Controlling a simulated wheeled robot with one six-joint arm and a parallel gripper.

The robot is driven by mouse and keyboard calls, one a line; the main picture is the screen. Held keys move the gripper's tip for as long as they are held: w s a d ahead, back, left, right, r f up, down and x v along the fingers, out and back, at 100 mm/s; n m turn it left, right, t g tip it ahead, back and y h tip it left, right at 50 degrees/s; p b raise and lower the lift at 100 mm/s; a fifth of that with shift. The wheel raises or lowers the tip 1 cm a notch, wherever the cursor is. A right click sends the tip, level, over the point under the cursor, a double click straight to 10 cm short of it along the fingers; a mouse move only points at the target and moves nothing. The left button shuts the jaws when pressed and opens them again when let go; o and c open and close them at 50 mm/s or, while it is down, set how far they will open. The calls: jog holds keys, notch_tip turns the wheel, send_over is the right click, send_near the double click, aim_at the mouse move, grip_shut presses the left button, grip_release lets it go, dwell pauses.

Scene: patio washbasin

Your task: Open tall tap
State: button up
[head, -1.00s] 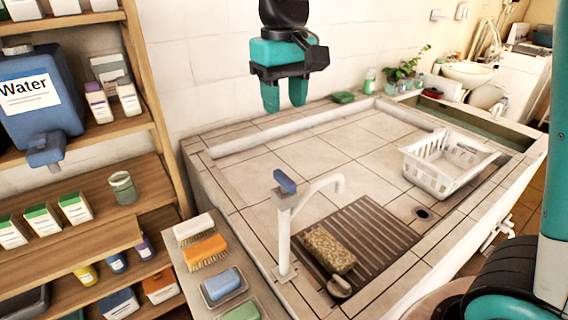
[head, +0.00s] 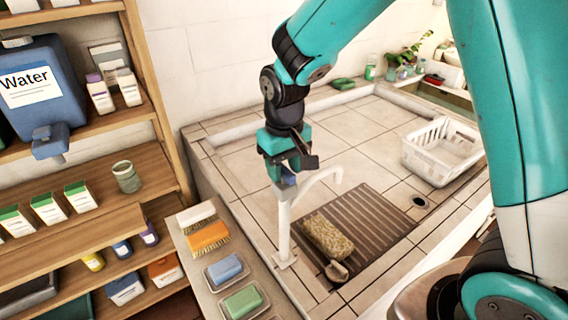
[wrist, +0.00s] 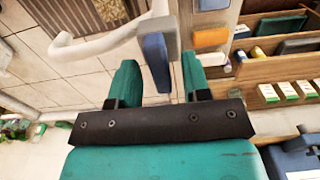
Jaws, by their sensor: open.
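The tall tap (head: 284,222) is a white post with a curved spout, standing at the near left edge of the tiled basin. Its blue lever (wrist: 156,62) sits on a grey head at the top of the post. My gripper (head: 287,176) is over the top of the tap and hides most of the lever in the head view. In the wrist view my gripper (wrist: 158,78) is open, with one teal finger on each side of the blue lever. Gaps show on both sides, so I see no clear contact.
A brown slatted mat (head: 366,228) with a sponge (head: 327,236) lies right of the tap. A white basket (head: 440,150) stands farther right. Soap dishes and brushes line the ledge (head: 208,262) at left, beside wooden shelves (head: 85,185) with a water container (head: 42,88).

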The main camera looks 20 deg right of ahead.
grip_shut()
jog(key=shift+n, duration=0.3)
jog(key=n, duration=0.8)
jog(key=shift+n, duration=0.4)
jog(key=n, duration=0.4)
jog(key=shift+n, duration=2.2)
jog(key=shift+r, duration=0.1)
